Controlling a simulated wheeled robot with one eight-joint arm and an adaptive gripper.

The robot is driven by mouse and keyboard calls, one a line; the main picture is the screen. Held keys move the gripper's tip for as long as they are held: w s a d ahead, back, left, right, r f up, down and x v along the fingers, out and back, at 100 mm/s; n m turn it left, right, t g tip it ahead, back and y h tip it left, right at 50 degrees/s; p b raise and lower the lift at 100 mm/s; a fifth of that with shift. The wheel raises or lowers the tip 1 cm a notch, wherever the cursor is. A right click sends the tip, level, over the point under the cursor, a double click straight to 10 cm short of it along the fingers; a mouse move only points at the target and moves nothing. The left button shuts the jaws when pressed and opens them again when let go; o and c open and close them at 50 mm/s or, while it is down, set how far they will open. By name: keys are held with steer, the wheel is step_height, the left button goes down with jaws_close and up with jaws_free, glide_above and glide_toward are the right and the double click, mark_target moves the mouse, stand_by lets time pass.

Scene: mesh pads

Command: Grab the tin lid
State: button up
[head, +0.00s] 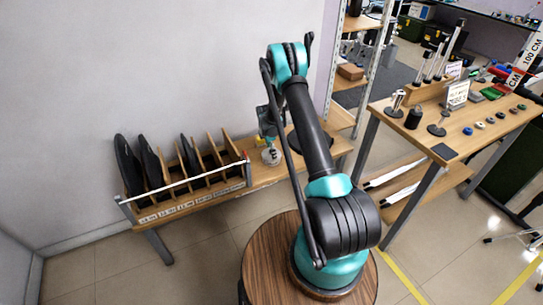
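My gripper (268,141) is at the far end of my teal and black arm, low over the wooden bench by the wall. It is small here and partly behind an arm link, so its fingers do not show clearly. A small round silver-grey thing (271,157) lies on the bench right below it. It may be the tin lid, but it is too small to be sure. I cannot tell whether the gripper touches it.
A wooden rack (190,185) with dark upright plates stands left of the gripper, with a pale rail along its front. A dark round thing (297,142) shows partly behind my arm. A second wooden table (480,137) with tools and small discs is at the right.

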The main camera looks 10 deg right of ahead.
steer(key=c, duration=1.1)
steer(key=shift+r, duration=0.1)
